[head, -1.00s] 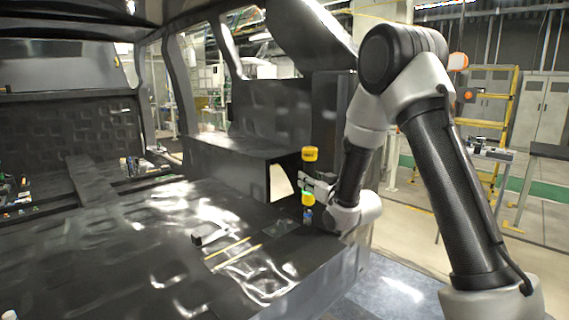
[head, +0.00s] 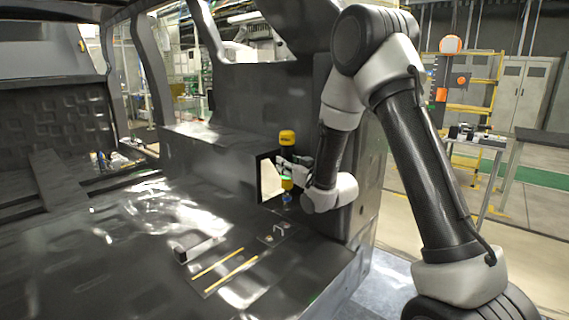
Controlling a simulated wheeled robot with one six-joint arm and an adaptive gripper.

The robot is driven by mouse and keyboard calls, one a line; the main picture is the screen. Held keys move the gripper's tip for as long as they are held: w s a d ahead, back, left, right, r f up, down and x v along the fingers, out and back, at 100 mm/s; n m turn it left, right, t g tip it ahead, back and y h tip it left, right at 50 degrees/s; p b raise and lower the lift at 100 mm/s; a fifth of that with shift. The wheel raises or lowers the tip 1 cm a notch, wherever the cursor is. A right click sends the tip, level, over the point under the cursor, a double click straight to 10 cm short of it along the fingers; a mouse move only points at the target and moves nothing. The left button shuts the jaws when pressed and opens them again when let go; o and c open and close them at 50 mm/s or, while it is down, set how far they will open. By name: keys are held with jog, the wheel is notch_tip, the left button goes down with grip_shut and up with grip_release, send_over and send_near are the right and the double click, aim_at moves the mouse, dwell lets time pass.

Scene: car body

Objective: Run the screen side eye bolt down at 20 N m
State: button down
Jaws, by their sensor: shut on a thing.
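My gripper (head: 291,170) is shut on a yellow and black upright power tool (head: 287,138). The tool's yellow cap is above the fingers, and a yellow band with a blue lower end shows below them. The tool stands close to a pale panel in a dark frame (head: 270,180). I cannot tell whether its lower end touches anything. A small metal loop, perhaps an eye bolt (head: 281,228), stands on the dark floor in front of the tool. Whether another bolt is under the tool is hidden or too small to tell.
Two thin yellow strips (head: 230,268) and a small black block (head: 181,254) lie on the car body floor (head: 120,270). The grey wheel housing (head: 210,150) is left of the tool. A cart (head: 478,137) and a yellow ladder (head: 480,95) stand outside at right.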

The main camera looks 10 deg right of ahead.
aim_at(290, 187)
jog(key=shift+w+f, duration=0.1)
jog(key=shift+f, duration=3.85)
dwell(0.8)
dwell(0.3)
jog(key=shift+r, duration=2.6)
